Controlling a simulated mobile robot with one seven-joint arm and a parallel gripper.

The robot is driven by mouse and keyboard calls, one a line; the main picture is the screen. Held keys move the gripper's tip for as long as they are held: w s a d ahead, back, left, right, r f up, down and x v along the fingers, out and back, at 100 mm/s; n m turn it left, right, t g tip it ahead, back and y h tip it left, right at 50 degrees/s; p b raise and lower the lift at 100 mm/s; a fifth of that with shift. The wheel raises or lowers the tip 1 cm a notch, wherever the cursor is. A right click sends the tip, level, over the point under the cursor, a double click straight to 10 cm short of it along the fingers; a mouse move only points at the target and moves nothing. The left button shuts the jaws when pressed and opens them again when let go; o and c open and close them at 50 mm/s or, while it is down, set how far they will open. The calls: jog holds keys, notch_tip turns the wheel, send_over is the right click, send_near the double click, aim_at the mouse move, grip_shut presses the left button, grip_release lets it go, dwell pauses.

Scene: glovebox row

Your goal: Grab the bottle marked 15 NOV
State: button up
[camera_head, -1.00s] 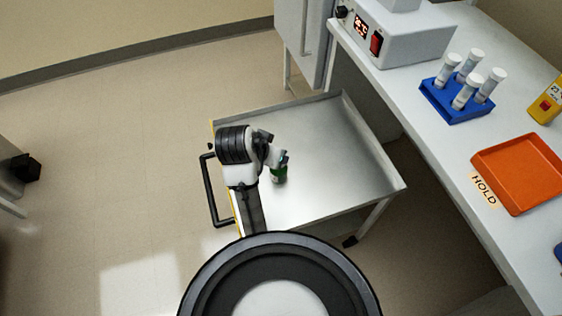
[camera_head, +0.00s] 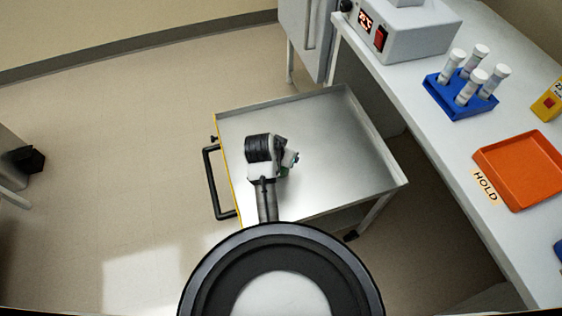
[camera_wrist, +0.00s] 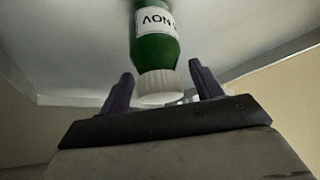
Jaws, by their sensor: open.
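A green bottle (camera_wrist: 155,48) with a white cap (camera_wrist: 158,87) shows in the wrist view, cap toward me. Its white label (camera_wrist: 156,20) reads NOV upside down; the day number is not readable. My gripper (camera_wrist: 160,75) is open, with one dark finger on each side of the cap and a gap visible beside it. In the head view my gripper (camera_head: 291,159) is over the steel cart (camera_head: 335,125), and the arm hides nearly all of the bottle, leaving only a bit of green.
The bench (camera_head: 415,110) on the right holds a blue rack (camera_head: 447,99) of white-capped tubes, an orange tray (camera_head: 520,170) beside a HOLD label (camera_head: 486,187), and a white instrument (camera_head: 420,35). The cart has raised edges and a black handle (camera_head: 210,185). Most of its top is clear.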

jog(key=c, duration=1.1)
jog(key=shift+c, duration=0.4)
jog(key=shift+r, duration=0.1)
